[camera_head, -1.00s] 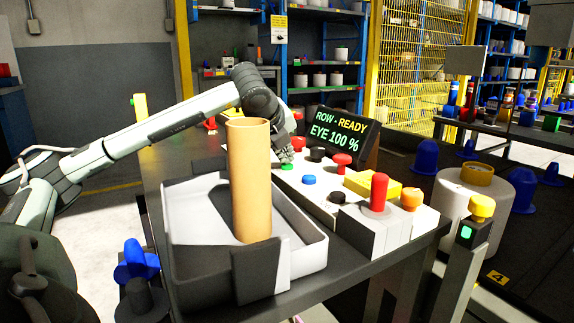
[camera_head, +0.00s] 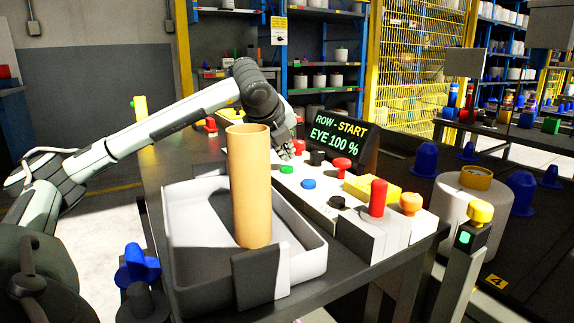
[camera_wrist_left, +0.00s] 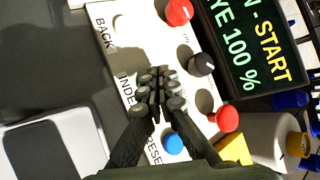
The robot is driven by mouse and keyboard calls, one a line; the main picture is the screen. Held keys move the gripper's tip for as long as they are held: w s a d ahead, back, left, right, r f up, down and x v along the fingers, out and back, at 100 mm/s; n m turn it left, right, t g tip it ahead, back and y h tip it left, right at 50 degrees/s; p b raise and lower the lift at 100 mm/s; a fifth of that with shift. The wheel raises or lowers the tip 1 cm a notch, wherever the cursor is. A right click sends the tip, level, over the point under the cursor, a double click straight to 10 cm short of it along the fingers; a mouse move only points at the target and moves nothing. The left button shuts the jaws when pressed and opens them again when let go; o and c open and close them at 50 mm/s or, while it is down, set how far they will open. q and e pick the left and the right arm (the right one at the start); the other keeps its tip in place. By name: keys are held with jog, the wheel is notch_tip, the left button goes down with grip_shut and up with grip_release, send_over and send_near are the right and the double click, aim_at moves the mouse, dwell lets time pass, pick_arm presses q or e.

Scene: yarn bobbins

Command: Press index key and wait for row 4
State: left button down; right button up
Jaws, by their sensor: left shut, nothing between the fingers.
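The control panel (camera_head: 325,205) on the bench carries several coloured keys. The green key (camera_head: 286,169) shows just in front of my left gripper (camera_head: 285,154), which is shut and empty above the panel. In the left wrist view the shut fingers (camera_wrist_left: 157,88) cover the spot beside the partly hidden label "INDEX" (camera_wrist_left: 127,90). I cannot tell there whether they touch a key. The blue key (camera_head: 308,184) sits nearer, beside the "RESET" label in the wrist view. The display (camera_head: 338,136) reads "ROW - START" and "EYE 100 %". My right gripper is not in view.
A grey tray (camera_head: 190,262) with a tall orange tube (camera_head: 250,185) stands in front of the panel. A red-topped lever (camera_head: 378,198) and a yellow block (camera_head: 372,188) are at its near right. A white bobbin (camera_head: 468,212) and a yellow "4" marker (camera_head: 496,279) are farther right.

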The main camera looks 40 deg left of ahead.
aim_at(286, 168)
pick_arm(q)
jog(key=shift+r+p, duration=1.75)
jog(key=shift+r, duration=0.7)
dwell(1.3)
